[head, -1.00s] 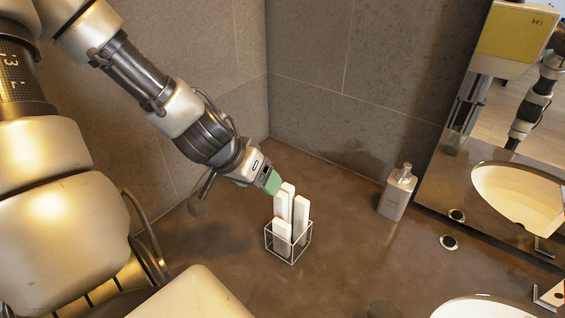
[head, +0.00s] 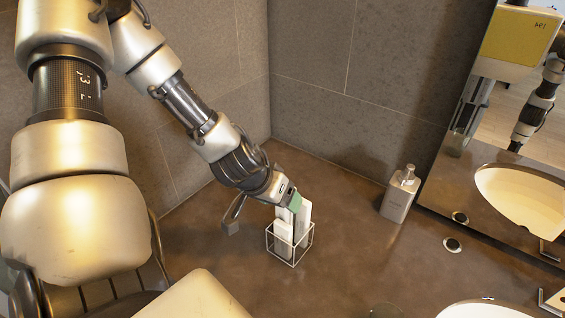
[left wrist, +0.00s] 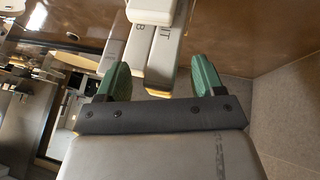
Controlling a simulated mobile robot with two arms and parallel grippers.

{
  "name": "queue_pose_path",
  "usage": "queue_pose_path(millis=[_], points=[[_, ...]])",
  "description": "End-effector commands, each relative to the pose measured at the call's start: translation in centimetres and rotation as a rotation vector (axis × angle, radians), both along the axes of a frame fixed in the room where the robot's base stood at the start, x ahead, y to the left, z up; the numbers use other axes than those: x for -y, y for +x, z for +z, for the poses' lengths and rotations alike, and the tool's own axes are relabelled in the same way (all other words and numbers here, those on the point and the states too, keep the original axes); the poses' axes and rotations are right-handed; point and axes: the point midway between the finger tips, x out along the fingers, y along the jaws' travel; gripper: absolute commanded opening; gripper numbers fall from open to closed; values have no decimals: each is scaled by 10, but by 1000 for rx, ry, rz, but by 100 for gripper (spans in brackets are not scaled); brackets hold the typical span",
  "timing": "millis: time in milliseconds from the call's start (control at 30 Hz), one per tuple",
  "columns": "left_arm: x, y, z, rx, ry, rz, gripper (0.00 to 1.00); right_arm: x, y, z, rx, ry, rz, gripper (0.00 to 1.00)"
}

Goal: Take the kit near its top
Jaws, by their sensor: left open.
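Several slim white kit boxes (head: 306,213) stand upright in a small wire holder (head: 292,264) on the brown counter. My left gripper (head: 294,202), with green fingertips, is at the tops of the boxes and hides part of them. In the left wrist view the open left gripper (left wrist: 162,80) has white boxes in the space between and beyond its fingers. One box (left wrist: 166,52) shows letters ending in "IT", and the box beside it (left wrist: 140,45) shows a "B"; the full labels are not readable. Contact with a box cannot be told. My right gripper is not in view.
A grey soap dispenser (head: 400,194) stands right of the holder by the mirror (head: 480,165). A white basin (head: 485,309) is at the lower right. Tiled walls (head: 350,85) close off the back. The counter between holder and dispenser is clear.

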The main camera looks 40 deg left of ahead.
Motion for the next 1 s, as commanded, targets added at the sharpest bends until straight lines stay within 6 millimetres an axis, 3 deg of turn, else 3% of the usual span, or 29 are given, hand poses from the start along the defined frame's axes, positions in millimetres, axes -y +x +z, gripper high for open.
queue_pose_path(millis=[167, 600, 1000], points=[[0, 0, 0, 1, 0, 0, 68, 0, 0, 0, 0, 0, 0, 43], [0, 0, 0, 0, 0, -1, 1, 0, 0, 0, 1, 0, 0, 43], [0, 1, 7, 2, 2, -2, 0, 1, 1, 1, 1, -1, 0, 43]])
